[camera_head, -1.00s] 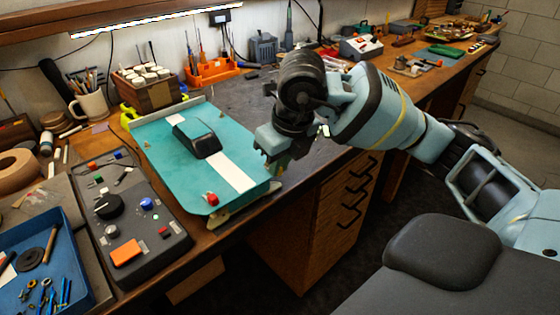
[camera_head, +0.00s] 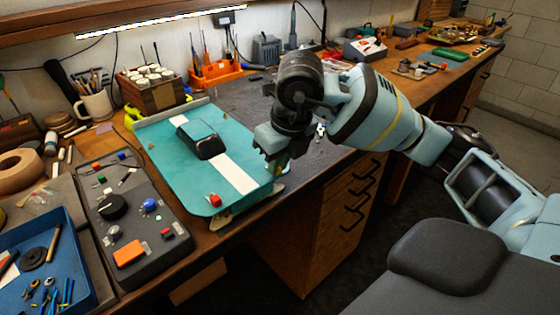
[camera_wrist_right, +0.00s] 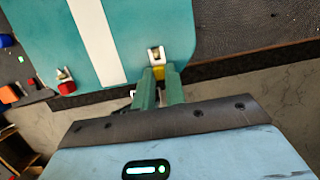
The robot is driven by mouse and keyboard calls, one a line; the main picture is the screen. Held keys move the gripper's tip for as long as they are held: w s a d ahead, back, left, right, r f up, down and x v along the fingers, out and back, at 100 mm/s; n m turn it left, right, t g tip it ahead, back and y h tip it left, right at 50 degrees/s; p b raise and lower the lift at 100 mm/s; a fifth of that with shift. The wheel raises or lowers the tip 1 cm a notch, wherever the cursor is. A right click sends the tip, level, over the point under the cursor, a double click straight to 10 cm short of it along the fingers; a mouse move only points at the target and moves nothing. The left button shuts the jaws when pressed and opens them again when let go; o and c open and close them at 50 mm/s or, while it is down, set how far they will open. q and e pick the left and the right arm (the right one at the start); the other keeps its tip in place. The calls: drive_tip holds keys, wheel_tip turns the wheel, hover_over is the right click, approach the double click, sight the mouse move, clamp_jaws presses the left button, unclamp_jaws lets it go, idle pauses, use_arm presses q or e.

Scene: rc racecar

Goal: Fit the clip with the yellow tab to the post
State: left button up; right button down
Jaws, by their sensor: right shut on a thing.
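The teal car body (camera_head: 160,160) with a white stripe lies on the bench. My right gripper (camera_head: 273,164) is over its near right corner. In the right wrist view my right gripper (camera_wrist_right: 159,82) is shut on the yellow tab (camera_wrist_right: 159,73). A pale metal clip (camera_wrist_right: 156,58) shows just beyond the tab, at the post (camera_wrist_right: 155,49) in that corner. I cannot tell whether the clip is around the post or only over it. A clip with a red tab (camera_wrist_right: 66,88) sits at the other near corner; the red tab also shows in the head view (camera_head: 215,201). My left gripper is out of view.
A dark control box (camera_head: 135,215) with knobs and buttons lies left of the car. A blue tray (camera_head: 75,235) of tools is at the far left. A wooden box (camera_head: 152,92) and orange holder (camera_head: 216,75) stand behind. Dark mat (camera_head: 330,105) right of the car is mostly clear.

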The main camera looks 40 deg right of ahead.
drive_tip(key=shift+w, duration=0.25)
idle(0.4)
drive_tip(key=c, duration=1.4)
unclamp_jaws()
drive_tip(key=shift+o, duration=0.2)
drive_tip(key=v, duration=0.7)
drive_tip(key=shift+r, duration=0.35)
drive_tip(key=shift+s, duration=0.1)
